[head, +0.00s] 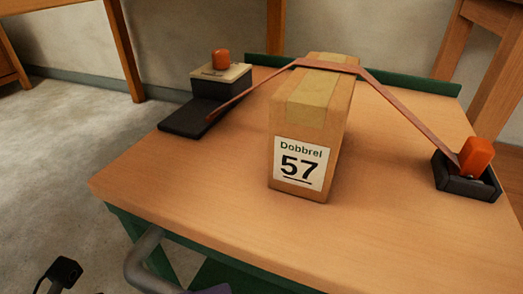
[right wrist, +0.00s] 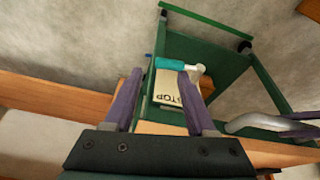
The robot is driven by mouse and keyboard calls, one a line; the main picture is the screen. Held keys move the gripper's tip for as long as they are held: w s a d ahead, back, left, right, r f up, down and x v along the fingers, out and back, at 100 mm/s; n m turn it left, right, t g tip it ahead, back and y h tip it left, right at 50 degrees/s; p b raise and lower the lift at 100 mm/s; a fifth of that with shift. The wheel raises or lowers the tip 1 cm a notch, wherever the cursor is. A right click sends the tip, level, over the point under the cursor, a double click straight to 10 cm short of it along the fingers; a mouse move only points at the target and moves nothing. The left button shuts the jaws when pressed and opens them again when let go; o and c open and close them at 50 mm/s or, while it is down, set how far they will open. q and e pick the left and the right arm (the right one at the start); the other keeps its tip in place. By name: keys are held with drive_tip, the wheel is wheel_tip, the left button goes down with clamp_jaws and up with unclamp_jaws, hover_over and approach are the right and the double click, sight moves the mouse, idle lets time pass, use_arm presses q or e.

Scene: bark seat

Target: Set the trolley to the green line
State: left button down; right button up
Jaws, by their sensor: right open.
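The trolley has a wooden top (head: 200,175) and a green frame, which also shows in the right wrist view (right wrist: 205,60). Its grey handle (head: 148,262) curves out at the near left and shows in the right wrist view (right wrist: 250,122). My right gripper (right wrist: 158,85) is open and empty, in front of a pale plate marked STOP (right wrist: 170,85) and a teal lever (right wrist: 176,64). Purple parts, which look like my left gripper (right wrist: 300,124), are beside the handle; its jaws cannot be made out. I see no green line on the floor.
A cardboard box (head: 312,110) labelled Dobbrel 57 stands on the trolley under a brown strap (head: 400,103). Black fittings with orange parts sit left (head: 221,59) and right (head: 478,155). Wooden furniture (head: 125,50) stands behind.

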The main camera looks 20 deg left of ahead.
use_arm(q)
drive_tip(key=shift+s, duration=0.35)
drive_tip(key=c, duration=0.7)
unclamp_jaws()
drive_tip(key=shift+a, duration=0.1)
drive_tip(key=p+v, duration=0.1)
drive_tip(key=v, duration=0.8)
drive_tip(key=shift+s+a+r+p, duration=0.1)
drive_tip(key=shift+s+a+p, duration=0.15)
drive_tip(key=shift+s+p, duration=0.1)
